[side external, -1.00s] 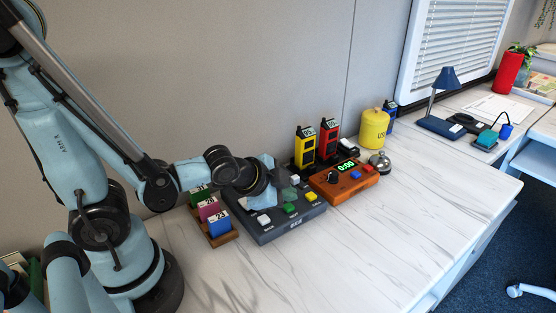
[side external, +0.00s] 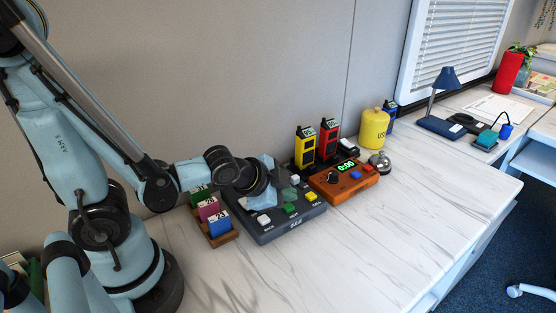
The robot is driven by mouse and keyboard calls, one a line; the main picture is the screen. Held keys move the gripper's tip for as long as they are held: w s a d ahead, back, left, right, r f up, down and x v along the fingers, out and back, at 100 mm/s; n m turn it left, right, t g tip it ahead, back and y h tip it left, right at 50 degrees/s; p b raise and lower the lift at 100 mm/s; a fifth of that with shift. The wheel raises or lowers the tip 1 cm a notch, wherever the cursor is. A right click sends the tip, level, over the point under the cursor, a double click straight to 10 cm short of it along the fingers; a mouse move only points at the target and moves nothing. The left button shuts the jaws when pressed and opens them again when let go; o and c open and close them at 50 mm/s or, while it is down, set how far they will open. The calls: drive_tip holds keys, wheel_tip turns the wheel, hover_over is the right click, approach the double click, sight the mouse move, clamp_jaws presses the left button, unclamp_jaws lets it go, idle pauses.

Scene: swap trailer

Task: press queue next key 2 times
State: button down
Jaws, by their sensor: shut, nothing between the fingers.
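A dark grey key panel (side external: 293,228) lies on the marble-patterned desk. It carries several keys: a white key (side external: 264,219) at its front left, a green key (side external: 290,208), a yellow key (side external: 311,196) and another white key (side external: 295,180) at the back. The key labels are too small to read, so I cannot tell which is the queue next key. My gripper (side external: 286,192) is shut and empty over the back part of the panel. It hides some of the panel; I cannot tell whether its tip touches a key.
A wooden rack (side external: 228,238) of coloured numbered cards stands left of the panel. Right of it are an orange timer box (side external: 345,190), a bell (side external: 379,164), yellow and red handsets (side external: 305,148) and a yellow canister (side external: 374,128). The front desk is clear.

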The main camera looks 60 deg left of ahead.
sight(286, 208)
drive_tip(key=shift+f, duration=0.15)
drive_tip(key=shift+f, duration=0.25)
drive_tip(key=shift+r, duration=0.1)
idle(0.3)
drive_tip(key=shift+r, duration=0.35)
drive_tip(key=shift+r, duration=2.5)
